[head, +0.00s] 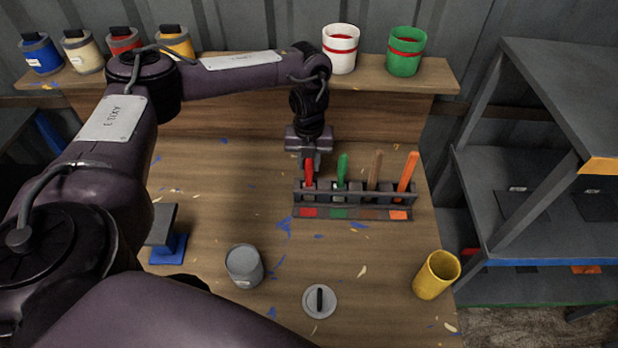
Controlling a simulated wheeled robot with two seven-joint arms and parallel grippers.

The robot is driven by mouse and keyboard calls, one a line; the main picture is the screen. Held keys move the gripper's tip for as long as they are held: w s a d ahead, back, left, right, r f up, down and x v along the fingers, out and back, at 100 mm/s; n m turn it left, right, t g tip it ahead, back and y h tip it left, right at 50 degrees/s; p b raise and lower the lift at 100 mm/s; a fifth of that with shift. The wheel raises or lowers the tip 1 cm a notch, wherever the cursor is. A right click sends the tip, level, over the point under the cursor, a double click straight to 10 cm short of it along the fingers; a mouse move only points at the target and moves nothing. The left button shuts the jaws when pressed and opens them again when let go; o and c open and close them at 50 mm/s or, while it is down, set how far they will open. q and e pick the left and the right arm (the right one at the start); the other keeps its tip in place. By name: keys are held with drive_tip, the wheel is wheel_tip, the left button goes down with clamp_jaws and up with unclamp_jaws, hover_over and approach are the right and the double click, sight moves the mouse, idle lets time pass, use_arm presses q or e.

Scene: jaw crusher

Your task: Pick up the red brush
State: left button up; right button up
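The red brush (309,174) stands upright in the leftmost slot of a dark brush rack (352,200) on the wooden bench. Its red handle shows; its lower end is hidden in the rack. A red square marks the rack front below it. My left gripper (310,160) points down right at the top of the red handle. Its fingers are small and partly overlap the handle, so I cannot tell whether they are open or closed on it. My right gripper is not in view.
Green (342,170), brown (375,167) and orange (407,171) brushes stand in the rack to the right. A grey can (244,266), a lid (319,301) and a yellow cup (436,275) stand in front. White (340,50) and green (404,53) buckets sit on the back shelf.

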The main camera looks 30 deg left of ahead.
use_arm(q)
clamp_jaws()
drive_tip(key=shift+r, duration=0.15)
